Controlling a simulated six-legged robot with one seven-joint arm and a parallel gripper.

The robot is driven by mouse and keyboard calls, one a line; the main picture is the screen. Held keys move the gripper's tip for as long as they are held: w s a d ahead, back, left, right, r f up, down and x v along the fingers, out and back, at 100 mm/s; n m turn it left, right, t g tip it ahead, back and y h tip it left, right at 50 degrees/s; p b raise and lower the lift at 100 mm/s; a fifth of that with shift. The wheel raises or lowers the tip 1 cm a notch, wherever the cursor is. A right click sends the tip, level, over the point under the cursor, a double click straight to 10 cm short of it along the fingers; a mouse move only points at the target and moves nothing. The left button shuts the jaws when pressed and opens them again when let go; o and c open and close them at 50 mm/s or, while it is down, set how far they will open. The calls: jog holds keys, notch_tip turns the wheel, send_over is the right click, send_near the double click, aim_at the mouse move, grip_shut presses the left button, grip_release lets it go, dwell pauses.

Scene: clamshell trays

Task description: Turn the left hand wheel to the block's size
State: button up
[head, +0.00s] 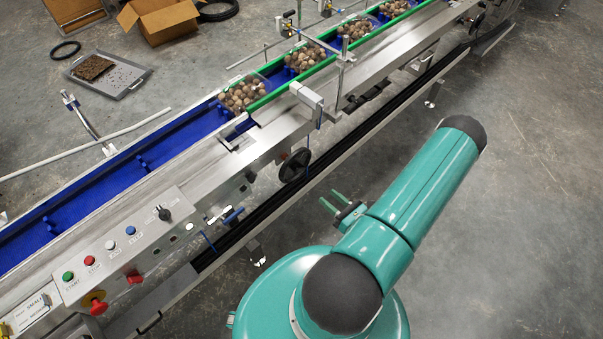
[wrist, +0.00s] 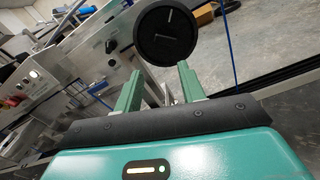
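A black round hand wheel (head: 295,165) is mounted on the near side of the steel conveyor in the head view. In the wrist view the black wheel (wrist: 167,35) faces me, with a pale mark on its face. My gripper (head: 329,200) is in front of the conveyor, below and right of the wheel. In the wrist view my gripper (wrist: 157,82) has its two green fingers apart with nothing between them. The wheel appears just beyond the fingertips, and a gap shows in the head view.
The conveyor's blue belt (head: 183,132) carries clear trays of round brown items (head: 243,93) beside a green guide rail. A control panel (head: 120,245) with several buttons is at lower left. A blue-handled lever (head: 233,216) sits left of the wheel. Floor at right is clear.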

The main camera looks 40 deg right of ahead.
aim_at(298, 171)
jog(key=w+n, duration=0.8)
jog(key=w, duration=0.1)
jog(key=w+n, duration=0.4)
jog(key=n, duration=0.1)
jog(key=shift+w+a+r, duration=0.35)
grip_shut()
